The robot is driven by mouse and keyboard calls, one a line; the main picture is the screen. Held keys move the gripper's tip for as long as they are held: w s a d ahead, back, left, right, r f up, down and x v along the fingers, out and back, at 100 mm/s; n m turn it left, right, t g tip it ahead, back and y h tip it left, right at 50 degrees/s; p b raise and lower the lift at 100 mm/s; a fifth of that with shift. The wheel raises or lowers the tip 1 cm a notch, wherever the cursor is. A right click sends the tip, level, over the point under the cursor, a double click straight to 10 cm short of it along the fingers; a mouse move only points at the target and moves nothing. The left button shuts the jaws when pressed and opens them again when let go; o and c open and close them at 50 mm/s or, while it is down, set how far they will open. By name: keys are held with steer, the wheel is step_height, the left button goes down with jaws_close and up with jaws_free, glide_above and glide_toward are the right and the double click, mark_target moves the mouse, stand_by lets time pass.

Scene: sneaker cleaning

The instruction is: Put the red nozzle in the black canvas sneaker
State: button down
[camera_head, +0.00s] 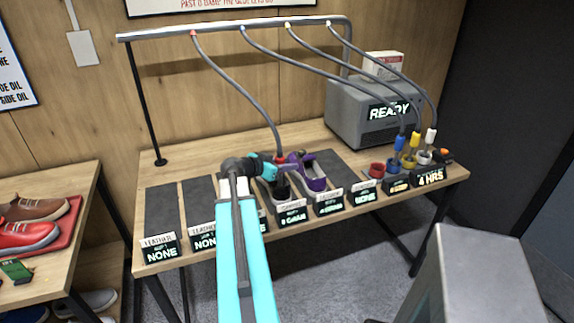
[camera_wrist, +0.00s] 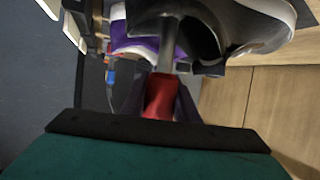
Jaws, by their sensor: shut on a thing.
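The red nozzle (camera_head: 280,159) hangs on a grey hose from the overhead rail. My gripper (camera_head: 279,167) is shut on it, just above the black canvas sneaker (camera_head: 283,189). In the wrist view the red nozzle (camera_wrist: 160,97) sits between the dark fingers, with its grey stem in front of a black sneaker (camera_wrist: 200,28) with a white sole. My arm hides part of the sneaker in the head view. I cannot tell whether the nozzle's tip is inside the sneaker's opening.
A purple sneaker (camera_head: 314,180) stands just right of the black one. Blue, yellow and white nozzles (camera_head: 399,143) stand in holders at the right, by a grey machine (camera_head: 372,112) reading READY. Label signs (camera_head: 291,213) line the table's front edge. Dark mats at left are empty.

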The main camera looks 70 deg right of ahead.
steer(key=shift+f+b, duration=0.1)
steer(key=shift+b, duration=0.2)
steer(key=c, duration=1.4)
jaws_free()
steer(key=shift+r+p, duration=0.2)
steer(key=shift+p, duration=0.15)
steer(key=b+v, duration=0.3)
steer(key=v, duration=0.9)
steer(key=shift+f, duration=0.15)
